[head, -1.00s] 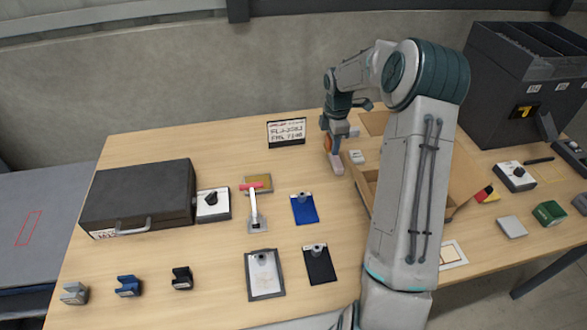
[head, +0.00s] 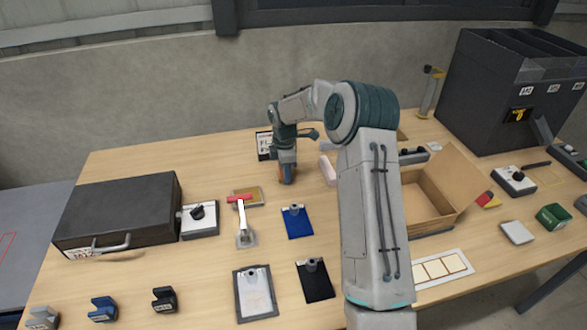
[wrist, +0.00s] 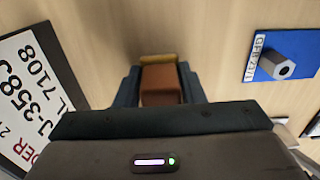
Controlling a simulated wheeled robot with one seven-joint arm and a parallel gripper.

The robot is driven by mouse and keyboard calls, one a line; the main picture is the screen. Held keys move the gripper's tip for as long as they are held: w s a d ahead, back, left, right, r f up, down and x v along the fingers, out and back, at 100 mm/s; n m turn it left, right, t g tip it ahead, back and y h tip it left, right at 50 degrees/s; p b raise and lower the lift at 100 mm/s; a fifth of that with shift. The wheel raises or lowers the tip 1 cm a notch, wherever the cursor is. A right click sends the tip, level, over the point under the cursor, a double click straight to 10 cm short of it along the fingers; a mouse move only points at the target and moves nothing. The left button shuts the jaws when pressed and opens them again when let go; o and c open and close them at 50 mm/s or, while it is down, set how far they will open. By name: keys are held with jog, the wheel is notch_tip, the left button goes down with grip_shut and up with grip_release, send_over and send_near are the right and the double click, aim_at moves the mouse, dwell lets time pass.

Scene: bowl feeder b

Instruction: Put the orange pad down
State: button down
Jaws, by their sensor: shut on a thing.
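My gripper (head: 286,174) points down over the table, left of the pink block (head: 328,170) and in front of the white sign (head: 263,146). It is shut on the orange pad (wrist: 162,85), which shows as a reddish-orange block between the two fingers in the wrist view. In the head view only a sliver of the pad shows at the fingertips. It is low over the wood; I cannot tell whether it touches the table.
The blue clipboard (head: 298,222) lies in front of the gripper. A toggle clamp with red handle (head: 240,197) and the black case (head: 120,212) are to the left. The open carton (head: 428,205) is right, behind my arm. Bare wood surrounds the gripper.

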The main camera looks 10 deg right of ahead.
jog(key=shift+f, duration=0.55)
jog(key=shift+f+b, duration=0.3)
jog(key=c, duration=0.9)
grip_release()
jog(key=shift+c, duration=0.2)
